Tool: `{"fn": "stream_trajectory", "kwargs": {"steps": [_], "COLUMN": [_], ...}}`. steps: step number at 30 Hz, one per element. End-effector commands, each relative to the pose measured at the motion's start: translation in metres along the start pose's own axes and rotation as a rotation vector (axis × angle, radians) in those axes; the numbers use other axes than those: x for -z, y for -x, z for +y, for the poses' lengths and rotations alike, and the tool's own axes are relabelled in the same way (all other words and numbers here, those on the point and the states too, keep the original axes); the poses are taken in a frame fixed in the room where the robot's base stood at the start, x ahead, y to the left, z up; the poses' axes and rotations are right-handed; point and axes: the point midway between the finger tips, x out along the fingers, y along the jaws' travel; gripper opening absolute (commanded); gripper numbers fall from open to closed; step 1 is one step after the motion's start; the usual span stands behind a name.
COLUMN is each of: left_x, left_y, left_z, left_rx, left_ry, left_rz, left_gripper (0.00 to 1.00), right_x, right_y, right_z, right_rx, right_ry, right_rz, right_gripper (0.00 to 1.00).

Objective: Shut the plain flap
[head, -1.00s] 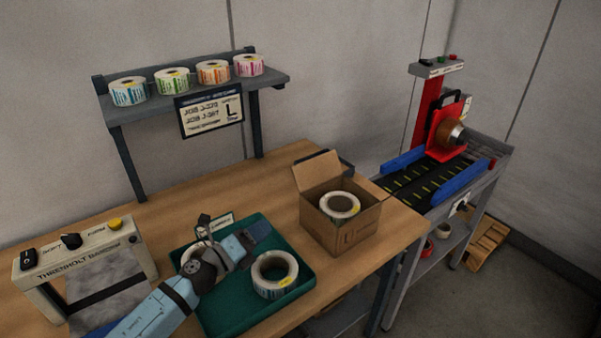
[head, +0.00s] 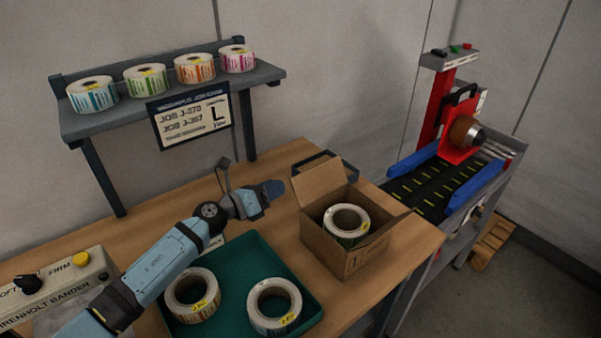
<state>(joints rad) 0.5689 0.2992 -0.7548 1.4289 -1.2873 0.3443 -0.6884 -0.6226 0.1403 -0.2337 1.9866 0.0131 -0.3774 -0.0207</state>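An open cardboard box (head: 342,255) stands on the bench with a label roll (head: 346,219) inside. One flap (head: 320,182) stands up at its back left. Another flap (head: 387,232) leans outward on the right. I cannot make out print on either flap, so I cannot tell which is plain. My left gripper (head: 272,191) is in the air left of the box, apart from the raised flap. Its fingers are too small and dark to tell open from shut. My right gripper is not in view.
A green tray (head: 240,262) with two label rolls (head: 192,296) lies left of the box. A shelf (head: 185,100) with several rolls and a job sign (head: 190,116) stands behind. A bander (head: 60,290) is at front left, a conveyor (head: 430,187) at right.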

Motion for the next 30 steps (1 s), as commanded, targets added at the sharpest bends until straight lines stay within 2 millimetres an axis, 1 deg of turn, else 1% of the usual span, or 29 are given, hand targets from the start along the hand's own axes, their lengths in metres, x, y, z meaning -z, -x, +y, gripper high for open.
{"fn": "stream_trajectory", "kwargs": {"steps": [1, 6, 9, 12, 18, 25, 26, 27, 29, 30], "left_x": [-0.001, 0.000, 0.000, 0.000, 0.000, 0.000, 0.000, 0.000, 0.000, 0.000], "left_y": [-0.013, -0.048, -0.065, -0.076, -0.087, -0.087, -0.087, -0.087, -0.087, -0.087], "left_z": [-0.001, -0.001, -0.001, 0.000, 0.000, 0.000, 0.000, 0.000, 0.000, 0.000], "left_rx": [0.002, 0.002, 0.001, 0.000, 0.000, 0.000, 0.000, 0.000, 0.000, 0.000], "left_ry": [0.001, 0.002, 0.003, 0.002, 0.000, 0.000, 0.000, 0.000, 0.000, 0.000], "left_rz": [-0.001, -0.001, 0.000, -0.001, 0.000, 0.000, 0.000, 0.000, 0.000, 0.000], "left_gripper": [0.30, 0.30, 0.30, 0.30, 0.30, 0.30, 0.28, 0.18, 0.04, 0.00], "right_x": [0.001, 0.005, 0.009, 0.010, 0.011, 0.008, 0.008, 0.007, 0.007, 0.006], "right_y": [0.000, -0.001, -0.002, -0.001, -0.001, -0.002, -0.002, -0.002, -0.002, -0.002], "right_z": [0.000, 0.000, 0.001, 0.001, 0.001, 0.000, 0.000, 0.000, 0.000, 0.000], "right_rx": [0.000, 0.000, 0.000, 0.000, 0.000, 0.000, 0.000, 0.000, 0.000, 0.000], "right_ry": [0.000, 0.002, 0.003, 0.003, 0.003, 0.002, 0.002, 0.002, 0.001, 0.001], "right_rz": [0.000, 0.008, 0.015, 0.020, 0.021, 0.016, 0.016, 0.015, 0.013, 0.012], "right_gripper": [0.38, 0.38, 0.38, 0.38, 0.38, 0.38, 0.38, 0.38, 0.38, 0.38]}}
